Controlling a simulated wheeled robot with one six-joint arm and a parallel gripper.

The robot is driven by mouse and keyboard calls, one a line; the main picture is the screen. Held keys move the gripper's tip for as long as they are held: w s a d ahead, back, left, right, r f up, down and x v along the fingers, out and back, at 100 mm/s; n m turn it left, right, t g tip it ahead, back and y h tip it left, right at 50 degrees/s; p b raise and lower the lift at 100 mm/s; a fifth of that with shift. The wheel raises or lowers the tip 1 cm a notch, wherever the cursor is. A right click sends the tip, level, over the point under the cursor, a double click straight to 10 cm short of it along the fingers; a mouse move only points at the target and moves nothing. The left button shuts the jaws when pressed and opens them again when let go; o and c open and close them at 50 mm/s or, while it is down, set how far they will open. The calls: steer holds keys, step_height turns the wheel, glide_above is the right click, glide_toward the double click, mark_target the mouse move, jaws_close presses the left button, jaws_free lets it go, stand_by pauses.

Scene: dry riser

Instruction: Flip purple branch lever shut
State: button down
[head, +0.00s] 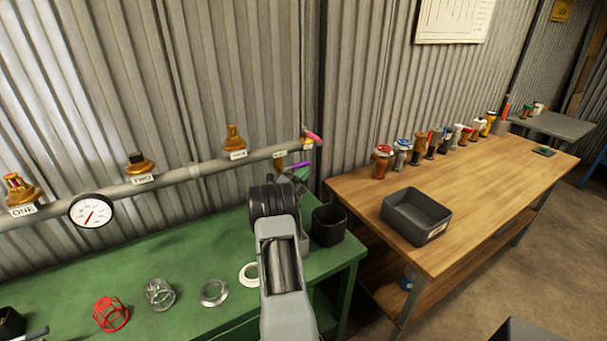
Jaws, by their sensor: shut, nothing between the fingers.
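The purple branch lever (300,165) shows as a small bar just beyond the top of my arm, below the right end of the grey pipe (190,170). It sticks out to the right, close to level. Its brass branch fitting (279,163) hangs from the pipe and is partly hidden by my arm. My arm reaches up from the bottom middle, and its dark wrist lies just below the lever in the picture. My gripper's fingers are hidden behind the wrist, so I cannot tell whether they touch the lever.
A pink lever (314,137) sits at the pipe's end, just above. Brass valves and a gauge (91,211) line the pipe. The green bench (170,260) holds a red cage (111,313), rings and a black bin (328,225). A wooden table (480,200) stands right with a grey tray (416,215).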

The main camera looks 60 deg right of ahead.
steer(key=shift+a, duration=0.1)
steer(key=b+v, duration=0.1)
steer(key=v, duration=0.6)
steer(key=shift+f, duration=0.15)
steer(key=shift+a, duration=0.1)
stand_by(0.6)
